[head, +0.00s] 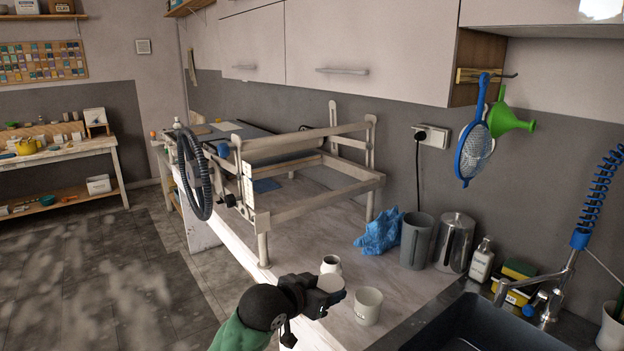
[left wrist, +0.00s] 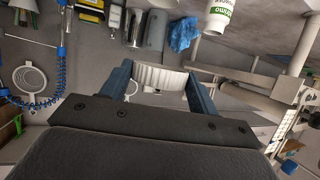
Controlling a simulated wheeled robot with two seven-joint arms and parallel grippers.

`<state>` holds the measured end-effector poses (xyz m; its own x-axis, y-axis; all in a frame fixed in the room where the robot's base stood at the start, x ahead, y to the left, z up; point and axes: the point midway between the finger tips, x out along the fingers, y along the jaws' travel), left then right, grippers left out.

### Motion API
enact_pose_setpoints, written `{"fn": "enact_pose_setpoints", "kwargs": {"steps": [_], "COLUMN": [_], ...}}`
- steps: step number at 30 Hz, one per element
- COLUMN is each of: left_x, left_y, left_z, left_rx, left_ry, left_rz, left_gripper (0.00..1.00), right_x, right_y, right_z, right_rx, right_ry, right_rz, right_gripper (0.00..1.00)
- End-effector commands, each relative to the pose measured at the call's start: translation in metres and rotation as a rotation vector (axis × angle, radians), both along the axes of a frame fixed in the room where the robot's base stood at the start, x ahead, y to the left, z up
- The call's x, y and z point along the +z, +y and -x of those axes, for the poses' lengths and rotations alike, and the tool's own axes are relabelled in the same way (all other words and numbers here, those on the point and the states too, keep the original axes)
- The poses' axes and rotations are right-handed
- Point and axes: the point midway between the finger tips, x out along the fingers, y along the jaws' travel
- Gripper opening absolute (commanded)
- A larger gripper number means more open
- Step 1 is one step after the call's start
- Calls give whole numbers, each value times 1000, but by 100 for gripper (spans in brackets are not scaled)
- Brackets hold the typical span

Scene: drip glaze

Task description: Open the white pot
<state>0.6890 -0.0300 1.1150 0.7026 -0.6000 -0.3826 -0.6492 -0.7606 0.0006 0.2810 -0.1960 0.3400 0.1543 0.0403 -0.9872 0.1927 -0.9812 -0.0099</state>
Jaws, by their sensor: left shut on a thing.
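The small white pot (head: 331,266) stands on the worktop just behind my left gripper in the head view. Its top looks open, with a dark mouth. A white pot with green lettering (left wrist: 222,16), which looks like the same one, is cut off by the top edge of the left wrist view. My left gripper (head: 333,297) is shut on a white ribbed lid (left wrist: 160,78), apart from the pot; the lid is seen between the fingers in the wrist view. My right gripper is not in view.
A pale cup (head: 368,306) stands close to the right of my left gripper. A blue cloth (head: 379,233), a grey cup (head: 416,240) and a metal container (head: 454,242) stand behind.

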Motion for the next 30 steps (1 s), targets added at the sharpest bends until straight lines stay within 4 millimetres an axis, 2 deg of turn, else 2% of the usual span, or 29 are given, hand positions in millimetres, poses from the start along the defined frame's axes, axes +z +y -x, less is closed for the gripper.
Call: {"fn": "enact_pose_setpoints", "kwargs": {"steps": [6, 13, 20, 30], "left_x": [31, 34, 12, -47], "left_y": [42, 97, 147, 206], "left_z": [-25, -35, -29, -2], "left_rx": [180, 365, 506, 650], "left_ry": [-2, 3, 5, 6], "left_rz": [0, 0, -1, -2], "left_gripper": [39, 39, 39, 39], "right_x": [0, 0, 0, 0], "right_y": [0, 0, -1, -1], "right_z": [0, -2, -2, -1], "right_rx": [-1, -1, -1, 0], "right_ry": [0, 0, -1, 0], "right_rz": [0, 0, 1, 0], "right_gripper": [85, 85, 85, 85]}}
